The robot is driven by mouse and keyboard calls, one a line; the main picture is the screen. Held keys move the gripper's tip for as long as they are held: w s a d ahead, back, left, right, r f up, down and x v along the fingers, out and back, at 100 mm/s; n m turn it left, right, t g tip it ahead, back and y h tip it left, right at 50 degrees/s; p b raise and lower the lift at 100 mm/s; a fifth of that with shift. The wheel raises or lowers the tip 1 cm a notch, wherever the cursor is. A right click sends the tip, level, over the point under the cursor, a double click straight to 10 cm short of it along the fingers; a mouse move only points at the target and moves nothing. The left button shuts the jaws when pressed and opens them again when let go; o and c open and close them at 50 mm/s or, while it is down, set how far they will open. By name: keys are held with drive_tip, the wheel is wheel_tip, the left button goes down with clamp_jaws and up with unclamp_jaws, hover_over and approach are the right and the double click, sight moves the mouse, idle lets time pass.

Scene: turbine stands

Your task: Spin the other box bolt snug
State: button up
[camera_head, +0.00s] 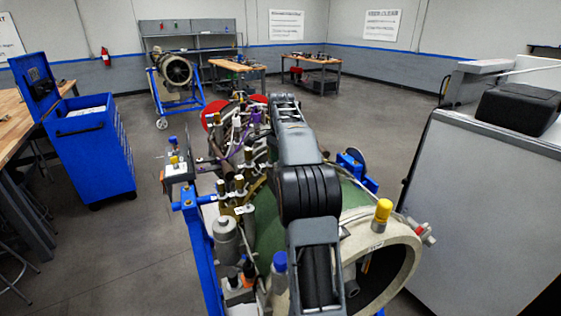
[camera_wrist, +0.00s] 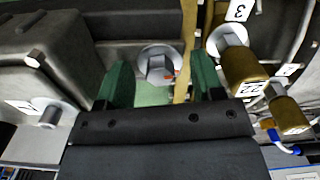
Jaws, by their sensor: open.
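In the wrist view, my gripper (camera_wrist: 161,61) is open, with one green finger on each side of a hex-headed bolt (camera_wrist: 159,66). The bolt has a round washer and a small orange mark at its right edge. A gap shows between the bolt head and each finger; whether the fingers reach down to its depth I cannot tell. A grey metal box (camera_wrist: 70,48) lies to the left. Another bolt (camera_wrist: 48,114) with a washer is at the lower left, by a white numbered tag. In the head view my arm hides the gripper and the bolts.
Brass fittings (camera_wrist: 245,72) with numbered tags crowd the right of my gripper. In the head view the turbine (camera_head: 270,225) sits on a blue stand (camera_head: 200,250), with several fittings along its left. A blue tool cart (camera_head: 95,150) stands left; grey floor lies between.

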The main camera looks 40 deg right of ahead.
drive_tip(key=shift+o, duration=0.3)
drive_tip(key=shift+r, duration=0.15)
drive_tip(key=shift+r+p, duration=0.45)
drive_tip(key=shift+r, duration=1.9)
